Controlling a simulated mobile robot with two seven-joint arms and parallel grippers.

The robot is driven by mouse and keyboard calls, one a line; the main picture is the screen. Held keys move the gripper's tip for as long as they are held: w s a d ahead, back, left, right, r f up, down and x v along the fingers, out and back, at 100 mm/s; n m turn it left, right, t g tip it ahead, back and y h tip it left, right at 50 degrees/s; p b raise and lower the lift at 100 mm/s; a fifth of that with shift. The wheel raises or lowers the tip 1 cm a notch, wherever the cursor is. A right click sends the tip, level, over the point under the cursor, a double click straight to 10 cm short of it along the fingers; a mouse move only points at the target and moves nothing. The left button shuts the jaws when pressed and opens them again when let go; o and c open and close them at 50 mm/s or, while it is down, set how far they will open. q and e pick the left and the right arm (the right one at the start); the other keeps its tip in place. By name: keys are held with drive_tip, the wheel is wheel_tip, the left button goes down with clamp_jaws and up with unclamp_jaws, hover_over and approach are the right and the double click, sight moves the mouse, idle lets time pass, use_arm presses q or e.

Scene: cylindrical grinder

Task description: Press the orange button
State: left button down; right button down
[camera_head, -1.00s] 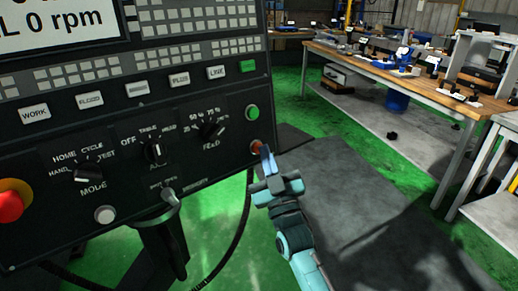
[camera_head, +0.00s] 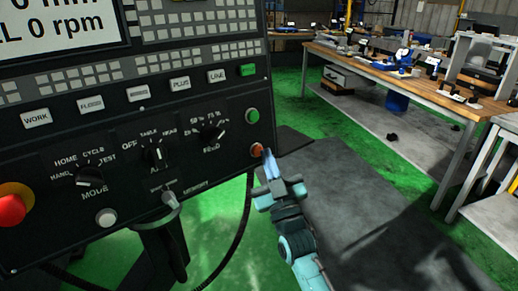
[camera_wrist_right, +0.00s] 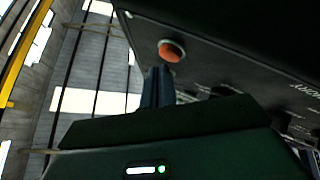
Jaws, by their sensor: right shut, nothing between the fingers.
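The orange button (camera_head: 257,150) sits at the lower right corner of the dark control panel (camera_head: 75,135), below a green button (camera_head: 252,115). My right gripper (camera_head: 268,155) is shut and empty, with its fingertips just to the right of the orange button. In the right wrist view the orange button (camera_wrist_right: 171,51) shows whole in its pale ring, and the shut fingers (camera_wrist_right: 158,72) point up just below and left of it. A small gap seems to lie between the tips and the button. My left gripper is not in view.
The panel also carries a red knob (camera_head: 10,209) on the left, a white button (camera_head: 106,217), rotary switches and a key-like lever (camera_head: 169,199) below. A workbench (camera_head: 420,85) with several items stands at the back right. The floor right of the panel is clear.

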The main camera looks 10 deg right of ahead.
drive_tip(key=shift+s+d, duration=0.1)
drive_tip(key=shift+s, duration=0.1)
drive_tip(key=s+p, duration=0.1)
drive_tip(key=s+d+p, duration=0.1)
drive_tip(key=s, duration=0.1)
drive_tip(key=s+d+r+p, duration=0.1)
drive_tip(key=shift+s, duration=0.25)
idle(0.3)
idle(0.4)
